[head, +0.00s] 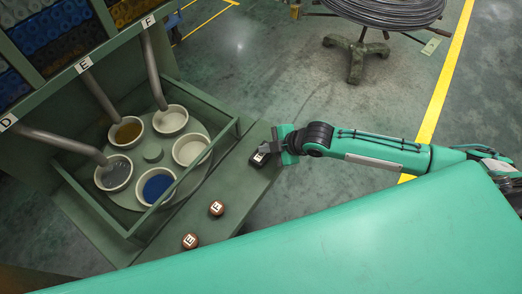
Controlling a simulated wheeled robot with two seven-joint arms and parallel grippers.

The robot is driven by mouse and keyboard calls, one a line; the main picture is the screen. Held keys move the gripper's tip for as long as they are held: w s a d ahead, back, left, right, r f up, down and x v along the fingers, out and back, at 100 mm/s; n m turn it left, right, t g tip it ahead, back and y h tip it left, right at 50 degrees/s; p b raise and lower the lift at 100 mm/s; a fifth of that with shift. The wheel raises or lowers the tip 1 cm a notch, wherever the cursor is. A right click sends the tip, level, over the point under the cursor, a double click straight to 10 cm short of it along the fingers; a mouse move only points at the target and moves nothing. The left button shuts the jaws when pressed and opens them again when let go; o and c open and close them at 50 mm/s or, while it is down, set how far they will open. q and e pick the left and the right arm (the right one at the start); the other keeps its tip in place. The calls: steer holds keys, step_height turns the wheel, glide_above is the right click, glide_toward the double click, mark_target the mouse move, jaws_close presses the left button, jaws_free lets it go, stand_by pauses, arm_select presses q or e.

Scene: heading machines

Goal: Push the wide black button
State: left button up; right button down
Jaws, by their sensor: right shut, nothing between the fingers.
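A dark block with a white label, which looks like the wide black button (257,161), sits on the green ledge (243,190) at the front of the machine. My right gripper (267,147) comes in from the right and is shut and empty. Its fingertips are right at the far side of the black button and cover part of it. I cannot tell whether they touch it. My left gripper is not in view.
Two round brown buttons with white labels (216,208) (190,241) sit farther along the ledge. Behind it, an open green box holds a turntable (152,153) with several white bowls under grey pipes (154,72). A wire coil stand (356,55) stands on open floor.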

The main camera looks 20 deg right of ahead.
steer(key=shift+f, duration=0.15)
stand_by(0.4)
steer(key=shift+s+f, duration=0.15)
steer(key=shift+f, duration=0.4)
steer(key=shift+d, duration=0.1)
steer(key=shift+p, duration=0.4)
step_height(320, 180, up, 7)
steer(key=p, duration=0.6)
steer(key=shift+f, duration=0.1)
